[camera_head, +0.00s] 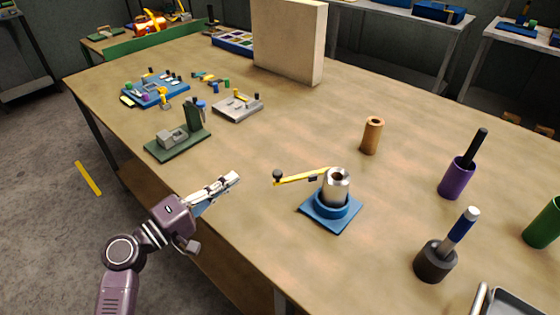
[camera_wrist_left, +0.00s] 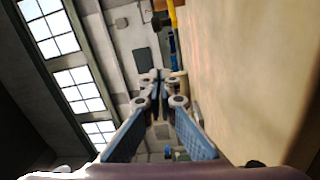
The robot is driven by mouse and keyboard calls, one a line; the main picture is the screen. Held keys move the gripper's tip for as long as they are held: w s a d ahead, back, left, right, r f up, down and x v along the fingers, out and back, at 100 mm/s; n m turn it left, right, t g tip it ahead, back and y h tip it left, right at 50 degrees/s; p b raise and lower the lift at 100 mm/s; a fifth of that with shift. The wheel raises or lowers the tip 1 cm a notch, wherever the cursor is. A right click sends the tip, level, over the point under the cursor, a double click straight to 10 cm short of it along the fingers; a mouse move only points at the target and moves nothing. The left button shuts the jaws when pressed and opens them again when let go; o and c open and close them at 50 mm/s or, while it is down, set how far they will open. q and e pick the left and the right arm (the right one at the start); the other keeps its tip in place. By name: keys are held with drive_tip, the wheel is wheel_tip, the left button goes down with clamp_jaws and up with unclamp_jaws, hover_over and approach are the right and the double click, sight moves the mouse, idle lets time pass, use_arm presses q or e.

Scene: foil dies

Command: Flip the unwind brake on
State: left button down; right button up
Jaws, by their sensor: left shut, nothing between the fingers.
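A yellow lever (camera_head: 302,178) with a black knob (camera_head: 278,176) at its left end reaches out from a silver cylinder (camera_head: 336,185) in a blue ring on a blue square base (camera_head: 331,212). I take this lever for the unwind brake; no label shows. My left gripper (camera_head: 236,178) is shut and empty above the table's near edge, left of the knob and apart from it. In the left wrist view its fingers (camera_wrist_left: 157,78) come together, and a yellow and dark piece (camera_wrist_left: 172,25) near the top may be the lever. My right gripper is not in view.
A green-based fixture (camera_head: 178,142) and a grey fixture (camera_head: 237,107) stand left of the lever. A copper roll (camera_head: 372,135), a purple holder (camera_head: 456,178) and a dark holder (camera_head: 435,260) stand to its right. The table (camera_head: 265,145) is bare between gripper and knob.

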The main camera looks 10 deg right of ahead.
use_arm(q)
drive_tip(key=p+x, duration=0.3)
drive_tip(key=x, duration=0.7)
drive_tip(key=s, duration=0.1)
drive_tip(key=s+p, duration=0.1)
drive_tip(key=s, duration=0.2)
drive_tip(key=shift+s+d+f, duration=0.1)
drive_tip(key=shift+d+f, duration=0.05)
drive_tip(key=shift+d, duration=0.1)
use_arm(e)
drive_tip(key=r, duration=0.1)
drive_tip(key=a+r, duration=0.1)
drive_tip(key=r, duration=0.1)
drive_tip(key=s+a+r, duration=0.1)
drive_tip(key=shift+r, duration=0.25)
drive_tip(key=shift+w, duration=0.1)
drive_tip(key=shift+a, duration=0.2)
